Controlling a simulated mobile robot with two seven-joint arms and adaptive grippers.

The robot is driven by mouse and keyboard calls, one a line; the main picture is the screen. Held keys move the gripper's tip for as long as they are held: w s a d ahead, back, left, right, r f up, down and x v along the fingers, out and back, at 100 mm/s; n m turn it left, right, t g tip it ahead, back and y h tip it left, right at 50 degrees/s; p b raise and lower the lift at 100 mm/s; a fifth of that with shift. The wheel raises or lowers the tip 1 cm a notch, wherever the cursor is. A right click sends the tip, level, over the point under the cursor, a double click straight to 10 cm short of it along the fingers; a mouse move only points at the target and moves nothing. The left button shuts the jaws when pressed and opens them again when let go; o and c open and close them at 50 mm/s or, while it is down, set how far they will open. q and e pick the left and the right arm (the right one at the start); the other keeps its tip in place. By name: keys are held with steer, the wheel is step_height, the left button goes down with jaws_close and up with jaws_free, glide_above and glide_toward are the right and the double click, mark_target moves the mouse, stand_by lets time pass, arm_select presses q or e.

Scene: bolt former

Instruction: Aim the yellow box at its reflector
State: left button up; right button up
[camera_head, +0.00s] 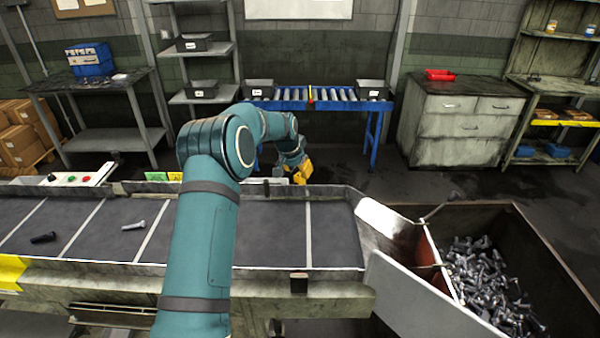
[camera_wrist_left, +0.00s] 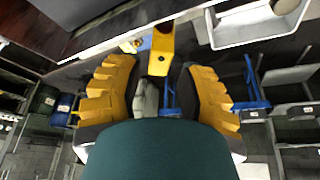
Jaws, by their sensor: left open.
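My left gripper (camera_head: 302,172) shows in the head view as a small yellow shape past the conveyor's far rail, at the end of my teal arm. In the left wrist view its two ribbed yellow fingers (camera_wrist_left: 154,64) stand wide apart. The yellow box (camera_wrist_left: 161,48), with a small dark round spot on it, shows between and just beyond the fingertips; I cannot tell whether they touch it. In the head view I cannot separate the box from the gripper. I cannot make out the reflector for certain. My right gripper is in neither view.
The dark conveyor belt (camera_head: 335,235) carries a black bolt (camera_head: 43,238) and a silver bolt (camera_head: 133,226). A bin of bolts (camera_head: 490,290) stands at the right, below the chute. A control panel (camera_head: 78,178) is at the left. A blue roller table (camera_head: 330,104) stands behind.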

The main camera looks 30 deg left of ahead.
arm_select(q)
steer(key=shift+x, duration=1.25)
steer(key=shift+c, duration=0.3)
jaws_close()
steer(key=shift+d, duration=0.1)
